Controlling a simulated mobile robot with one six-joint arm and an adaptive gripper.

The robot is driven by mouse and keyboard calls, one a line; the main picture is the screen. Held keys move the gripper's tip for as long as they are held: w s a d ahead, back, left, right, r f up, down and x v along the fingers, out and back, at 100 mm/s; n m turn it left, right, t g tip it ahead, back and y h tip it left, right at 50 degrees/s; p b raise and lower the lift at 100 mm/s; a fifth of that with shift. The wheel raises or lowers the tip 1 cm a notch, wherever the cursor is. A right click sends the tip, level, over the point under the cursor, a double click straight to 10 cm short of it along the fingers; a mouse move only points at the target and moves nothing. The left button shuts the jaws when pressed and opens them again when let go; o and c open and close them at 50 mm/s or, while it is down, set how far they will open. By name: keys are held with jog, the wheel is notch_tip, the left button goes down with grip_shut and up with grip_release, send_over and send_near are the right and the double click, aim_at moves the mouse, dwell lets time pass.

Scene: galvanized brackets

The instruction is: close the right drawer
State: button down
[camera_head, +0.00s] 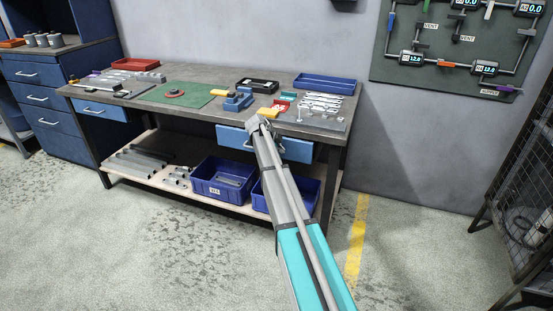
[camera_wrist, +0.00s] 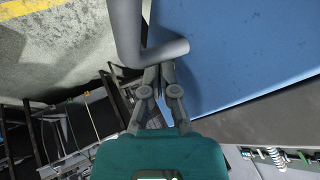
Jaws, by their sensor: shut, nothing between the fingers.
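The right drawer (camera_head: 298,150) is a blue front under the right half of the workbench. My arm crosses it in the head view and hides its middle. How far it stands out from the bench is hard to tell. In the wrist view the blue drawer front (camera_wrist: 235,60) fills the upper right, with a thick grey bar handle (camera_wrist: 165,52) on it. My gripper (camera_wrist: 160,68) is shut and empty, its fingertips at the handle's bend, touching or very close. In the head view my gripper's tips are hidden behind my wrist.
The workbench top (camera_head: 190,75) holds a green mat (camera_head: 178,94), blue trays and loose tools. The left drawer (camera_head: 100,110) looks closed. Blue bins (camera_head: 222,180) stand on the lower shelf. A wire cage (camera_head: 525,190) is at the right. The floor in front is clear.

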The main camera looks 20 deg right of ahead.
aim_at(284, 145)
jog(key=shift+w+d, duration=0.9)
jog(key=shift+w, duration=0.15)
jog(key=shift+d, duration=0.1)
jog(key=shift+w+r, duration=0.1)
jog(key=shift+s+a, duration=0.2)
jog(key=shift+s, duration=0.15)
jog(key=s+a+r+p, duration=0.3)
jog(key=a+r+p, duration=0.5)
jog(key=shift+s+a, duration=0.15)
jog(key=shift+a, duration=0.1)
jog(key=shift+s, duration=0.1)
